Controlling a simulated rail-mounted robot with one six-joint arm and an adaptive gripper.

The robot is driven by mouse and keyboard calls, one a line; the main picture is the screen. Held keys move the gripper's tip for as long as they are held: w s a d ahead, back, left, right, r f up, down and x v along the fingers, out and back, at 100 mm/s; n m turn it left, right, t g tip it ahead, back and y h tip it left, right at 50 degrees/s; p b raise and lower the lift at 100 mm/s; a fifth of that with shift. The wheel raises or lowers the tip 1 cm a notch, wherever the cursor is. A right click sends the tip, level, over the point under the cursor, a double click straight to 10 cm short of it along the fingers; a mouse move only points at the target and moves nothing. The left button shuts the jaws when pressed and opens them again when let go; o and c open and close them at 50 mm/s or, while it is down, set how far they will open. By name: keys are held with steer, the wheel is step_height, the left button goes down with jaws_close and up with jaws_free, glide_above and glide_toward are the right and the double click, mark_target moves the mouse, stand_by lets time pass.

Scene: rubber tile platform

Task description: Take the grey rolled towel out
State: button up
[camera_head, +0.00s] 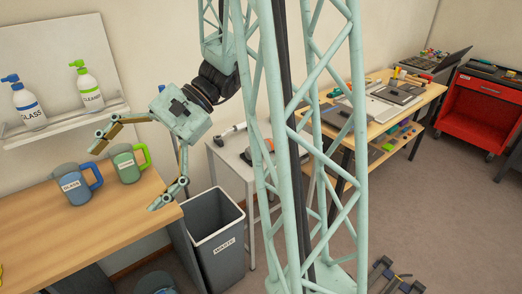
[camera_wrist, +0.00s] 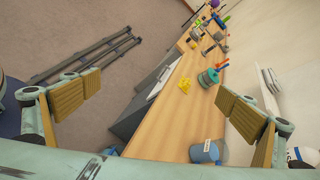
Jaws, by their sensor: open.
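I cannot make out a grey rolled towel in either view. My gripper (camera_head: 125,178) is open and empty above the right end of the wooden bench (camera_head: 70,235).
A blue jug (camera_head: 76,186) stands on the bench. Two spray bottles, one blue-topped (camera_head: 28,105) and one green-topped (camera_head: 86,88), stand on a wall shelf (camera_head: 60,125). A grey waste bin (camera_head: 217,245) stands beside the bench. A red tool cart (camera_head: 480,105) is far right.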

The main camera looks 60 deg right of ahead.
steer(key=w+d+f+m+t, duration=0.2)
steer(key=w+d+m+t, duration=0.15)
steer(key=d, duration=0.45)
steer(key=w+d+f+m+t, duration=0.3)
steer(key=w+d+m, duration=0.15)
steer(key=d, duration=0.35)
steer(key=w+d+f+m+t+h, duration=0.1)
steer(key=d+f+m+t+h, duration=0.15)
steer(key=d, duration=0.65)
steer(key=w+d+f+m+t+h, duration=0.1)
steer(key=d+f+m+t, duration=0.25)
steer(key=d, duration=0.55)
steer(key=s+d+f+m+h, duration=0.6)
steer(key=d+f, duration=0.4)
steer(key=d, duration=0.4)
steer(key=s+d+f+m+t+h, duration=0.1)
steer(key=s+d+f+m+h, duration=0.4)
steer(key=s+d+f, duration=0.5)
steer(key=d+h, duration=0.2)
steer(key=d, duration=0.1)
steer(key=shift+s+d+f+m+h, duration=0.2)
steer(key=shift+d+f+m+h, duration=0.1)
steer(key=shift+d+m+h, duration=0.1)
steer(key=shift+w+t, duration=0.15)
steer(key=shift+t, duration=0.1)
steer(key=shift+x, duration=4.2)
steer(key=shift+b, duration=0.3)
